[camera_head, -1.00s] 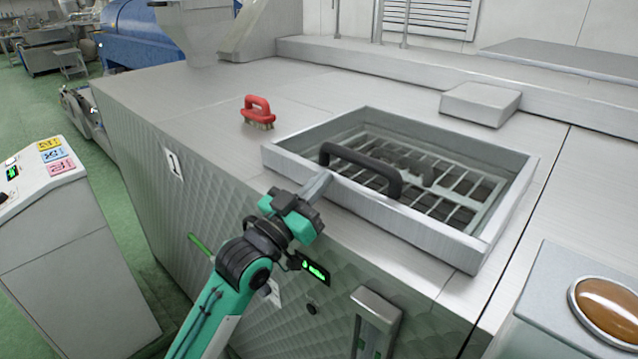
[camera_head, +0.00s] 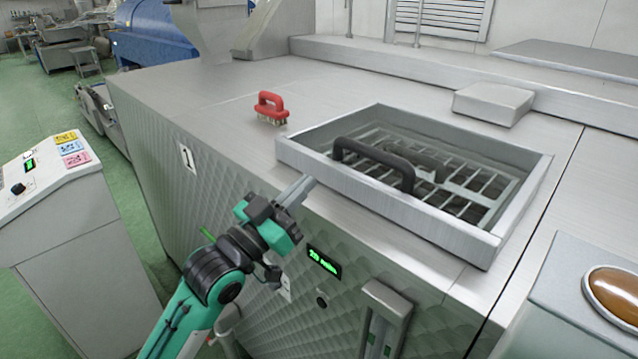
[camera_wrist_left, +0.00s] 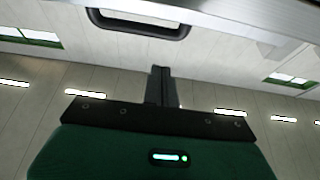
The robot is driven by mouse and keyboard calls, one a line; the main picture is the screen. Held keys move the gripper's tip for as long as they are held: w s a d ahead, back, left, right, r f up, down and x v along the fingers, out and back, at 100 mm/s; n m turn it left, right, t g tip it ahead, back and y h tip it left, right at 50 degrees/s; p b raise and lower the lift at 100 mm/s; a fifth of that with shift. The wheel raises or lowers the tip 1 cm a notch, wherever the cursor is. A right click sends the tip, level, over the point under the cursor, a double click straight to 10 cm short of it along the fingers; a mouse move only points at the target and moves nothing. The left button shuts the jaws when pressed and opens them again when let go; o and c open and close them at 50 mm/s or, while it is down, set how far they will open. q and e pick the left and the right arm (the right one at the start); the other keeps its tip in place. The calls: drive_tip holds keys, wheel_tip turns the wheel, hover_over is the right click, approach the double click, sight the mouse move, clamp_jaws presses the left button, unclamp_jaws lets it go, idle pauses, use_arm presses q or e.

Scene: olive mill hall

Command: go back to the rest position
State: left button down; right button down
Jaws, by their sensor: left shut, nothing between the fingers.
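My left gripper (camera_head: 298,191) is shut and empty. It is in front of the near left side of the metal frame of the hatch (camera_head: 390,200) in the machine top, apart from the black handle (camera_head: 375,162) of the grate. In the left wrist view the shut fingers (camera_wrist_left: 160,85) show in the middle, and the black handle (camera_wrist_left: 140,24) hangs across the top of the picture. My right gripper is not in view.
A red-handled brush (camera_head: 270,108) stands on the machine top left of the hatch. A grey control box with an amber dome (camera_head: 612,295) is at the right front. A control desk (camera_head: 62,190) stands at the left. Green floor lies between desk and machine.

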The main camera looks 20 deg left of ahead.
use_arm(q)
drive_tip(key=f+g+y, duration=0.1)
drive_tip(key=f, duration=0.3)
drive_tip(key=s+f+g+y, duration=0.1)
drive_tip(key=f+g, duration=0.1)
drive_tip(key=f, duration=0.3)
drive_tip(key=s+f+n+g+y, duration=0.1)
drive_tip(key=f, duration=0.4)
drive_tip(key=shift+s+d, duration=0.1)
drive_tip(key=shift+d, duration=0.2)
drive_tip(key=s+d+f+n+g+y, duration=0.15)
drive_tip(key=s+f+g+y, duration=0.25)
drive_tip(key=s+f+g, duration=1.5)
drive_tip(key=s+f+t, duration=0.2)
drive_tip(key=f, duration=1.7)
drive_tip(key=s+f+t, duration=0.2)
drive_tip(key=f, duration=1.8)
drive_tip(key=s+a+f+g, duration=0.1)
drive_tip(key=s+a+f, duration=0.2)
drive_tip(key=s+f, duration=1.5)
drive_tip(key=shift+a+m+y, duration=0.2)
drive_tip(key=shift+m+y, duration=0.1)
drive_tip(key=shift+m, duration=0.15)
